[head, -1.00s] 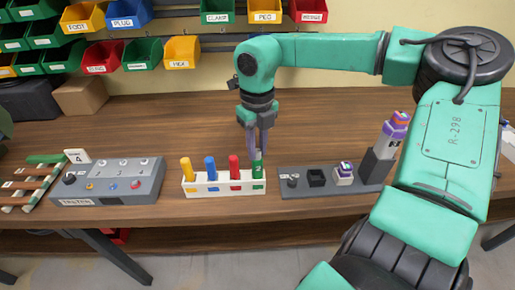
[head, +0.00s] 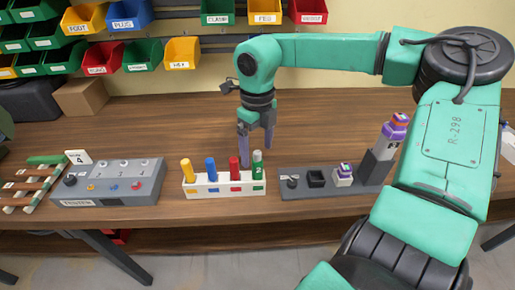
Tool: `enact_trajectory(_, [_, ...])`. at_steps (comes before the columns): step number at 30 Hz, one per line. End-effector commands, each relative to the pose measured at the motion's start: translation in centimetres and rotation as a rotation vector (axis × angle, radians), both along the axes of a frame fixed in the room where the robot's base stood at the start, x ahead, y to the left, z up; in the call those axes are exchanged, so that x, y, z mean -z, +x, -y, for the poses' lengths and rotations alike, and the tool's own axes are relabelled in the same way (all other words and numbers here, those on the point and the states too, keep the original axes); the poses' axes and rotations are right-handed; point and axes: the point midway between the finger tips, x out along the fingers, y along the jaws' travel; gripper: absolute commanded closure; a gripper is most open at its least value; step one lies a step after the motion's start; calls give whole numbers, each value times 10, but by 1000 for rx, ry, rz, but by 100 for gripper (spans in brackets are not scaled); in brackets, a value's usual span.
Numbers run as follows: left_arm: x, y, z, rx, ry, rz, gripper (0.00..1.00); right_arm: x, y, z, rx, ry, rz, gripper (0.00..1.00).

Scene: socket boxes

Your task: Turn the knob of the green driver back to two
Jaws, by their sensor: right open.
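The green driver (head: 258,170) stands upright in the right-hand slot of a white rack (head: 222,191). Its top is pale, and any number on its knob is too small to read. A red driver (head: 235,168), a blue driver (head: 211,169) and a yellow driver (head: 187,171) stand to its left in the same rack. My right gripper (head: 256,152) is open and empty, just above and behind the green driver, with its fingers pointing down. The fingers look clear of the driver. My left gripper is out of view.
A dark tray (head: 310,190) with sockets and a tall block lies to the right. Bare wooden table (head: 170,125) lies behind.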

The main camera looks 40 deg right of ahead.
Motion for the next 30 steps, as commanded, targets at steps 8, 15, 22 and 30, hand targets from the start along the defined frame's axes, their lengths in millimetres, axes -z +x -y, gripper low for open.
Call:
enact_trajectory(8, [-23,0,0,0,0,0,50,-32,0,0,0,-2,0,10])
enact_trajectory(15, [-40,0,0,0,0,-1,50,-56,0,0,1,0,1,10])
enact_trajectory(22, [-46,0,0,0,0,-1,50,-66,0,0,1,-1,0,10])
enact_trajectory(30, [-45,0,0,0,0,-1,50,-65,0,0,1,0,0,10])
